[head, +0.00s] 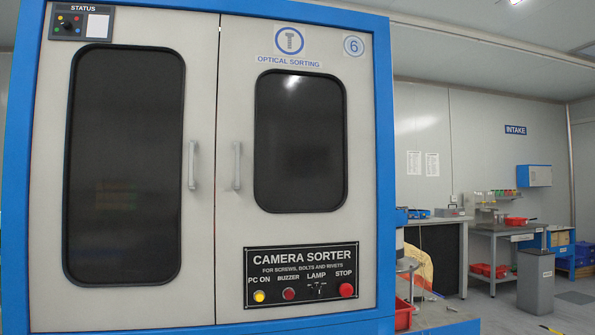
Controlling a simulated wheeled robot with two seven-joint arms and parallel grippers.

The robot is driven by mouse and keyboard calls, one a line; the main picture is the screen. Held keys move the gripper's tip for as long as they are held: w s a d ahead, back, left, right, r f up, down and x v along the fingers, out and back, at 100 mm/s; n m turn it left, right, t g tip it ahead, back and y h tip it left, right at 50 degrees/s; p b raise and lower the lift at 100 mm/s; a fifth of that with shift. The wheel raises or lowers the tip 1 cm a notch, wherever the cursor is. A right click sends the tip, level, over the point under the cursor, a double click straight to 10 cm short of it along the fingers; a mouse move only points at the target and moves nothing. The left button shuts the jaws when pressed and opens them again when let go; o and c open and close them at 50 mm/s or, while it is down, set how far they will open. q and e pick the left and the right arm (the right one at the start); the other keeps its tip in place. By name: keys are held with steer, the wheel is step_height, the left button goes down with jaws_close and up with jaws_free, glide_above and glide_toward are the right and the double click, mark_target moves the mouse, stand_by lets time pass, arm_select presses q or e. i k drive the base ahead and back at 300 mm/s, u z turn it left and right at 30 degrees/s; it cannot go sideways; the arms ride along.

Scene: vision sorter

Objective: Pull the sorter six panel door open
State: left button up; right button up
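The camera sorter, marked with a round 6 sign (353,45), stands close in front of me in a blue frame (384,150). It has two light grey doors side by side, and both look closed. The left door (201,100) has a tall dark window (125,165) and a vertical grey handle (192,165) near its right edge. The right door (232,230) has a smaller dark window (300,140) and a vertical grey handle (237,166) near its left edge. Neither of my grippers shows in the head view.
A black control panel (300,257) with a red stop button (346,290) sits low on the right door. A status box (82,22) is at the top left. To the right are a workbench (505,229), a grey bin (536,280) and some open floor.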

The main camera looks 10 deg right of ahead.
mark_target(296, 180)
steer(key=k, duration=0.6)
steer(key=u, duration=0.6)
steer(key=i, duration=1.65)
steer(key=z, duration=0.15)
